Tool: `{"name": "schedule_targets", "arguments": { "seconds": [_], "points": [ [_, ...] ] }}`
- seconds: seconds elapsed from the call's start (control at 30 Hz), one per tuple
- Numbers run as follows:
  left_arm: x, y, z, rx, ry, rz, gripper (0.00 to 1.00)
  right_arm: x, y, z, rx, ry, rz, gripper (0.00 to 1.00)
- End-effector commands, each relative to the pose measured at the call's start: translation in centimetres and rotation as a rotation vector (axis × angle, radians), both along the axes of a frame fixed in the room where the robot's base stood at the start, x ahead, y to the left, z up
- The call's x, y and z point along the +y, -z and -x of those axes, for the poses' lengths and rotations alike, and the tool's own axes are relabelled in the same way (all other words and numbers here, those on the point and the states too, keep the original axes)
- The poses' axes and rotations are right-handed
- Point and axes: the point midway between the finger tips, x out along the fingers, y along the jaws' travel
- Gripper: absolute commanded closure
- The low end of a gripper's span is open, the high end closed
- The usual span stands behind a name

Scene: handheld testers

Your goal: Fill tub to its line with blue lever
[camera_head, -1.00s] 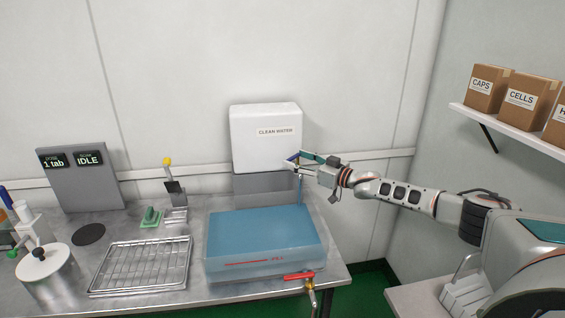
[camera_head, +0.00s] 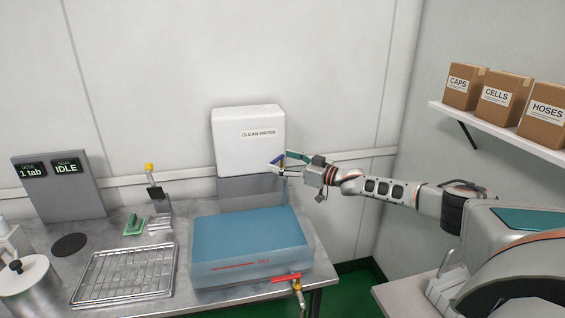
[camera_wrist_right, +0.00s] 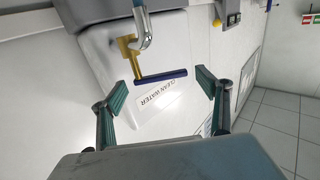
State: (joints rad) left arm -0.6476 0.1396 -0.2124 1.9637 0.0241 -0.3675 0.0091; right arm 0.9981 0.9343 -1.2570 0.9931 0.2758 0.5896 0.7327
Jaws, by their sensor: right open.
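The blue lever (camera_wrist_right: 160,76) sits on a yellow valve (camera_wrist_right: 128,46) at the white clean water tank (camera_head: 247,140). My right gripper (camera_wrist_right: 158,90) is open, its two green-padded fingers on either side of the lever with gaps to it. In the head view the right gripper (camera_head: 279,161) is at the tank's lower right corner. A metal spout (camera_wrist_right: 146,42) shows by the valve. A thin bluish streak (camera_head: 285,192) runs down from there to the blue tub (camera_head: 245,240). The tub has a red line (camera_head: 233,267) on its front; the exact water level is unclear. My left gripper is out of view.
A red-handled tap (camera_head: 286,279) is at the tub's front right. A wire rack (camera_head: 125,272), a metal canister (camera_head: 27,283) and a grey display panel (camera_head: 58,185) stand to the left. Boxes (camera_head: 497,108) sit on a wall shelf at the right.

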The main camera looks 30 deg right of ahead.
Motion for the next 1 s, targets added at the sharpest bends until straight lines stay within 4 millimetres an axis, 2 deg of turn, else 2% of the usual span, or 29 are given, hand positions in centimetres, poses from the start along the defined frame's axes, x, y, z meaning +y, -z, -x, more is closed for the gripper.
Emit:
{"name": "schedule_targets", "arguments": {
  "seconds": [0.17, 0.27, 0.7, 1.0],
  "points": [
    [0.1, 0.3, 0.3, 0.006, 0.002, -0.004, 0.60, -0.2, 0.1, 0.3, 0.002, 0.000, 0.000, 0.24],
    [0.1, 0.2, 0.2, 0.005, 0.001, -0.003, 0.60, -0.6, 0.2, 1.2, 0.002, 0.000, 0.000, 0.24],
    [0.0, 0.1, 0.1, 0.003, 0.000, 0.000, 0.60, -4.2, 0.1, 8.7, 0.002, 0.001, 0.002, 0.24],
    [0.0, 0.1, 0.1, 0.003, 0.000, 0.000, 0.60, -5.1, 0.0, 10.8, 0.001, 0.000, 0.000, 0.24]
  ]
}}
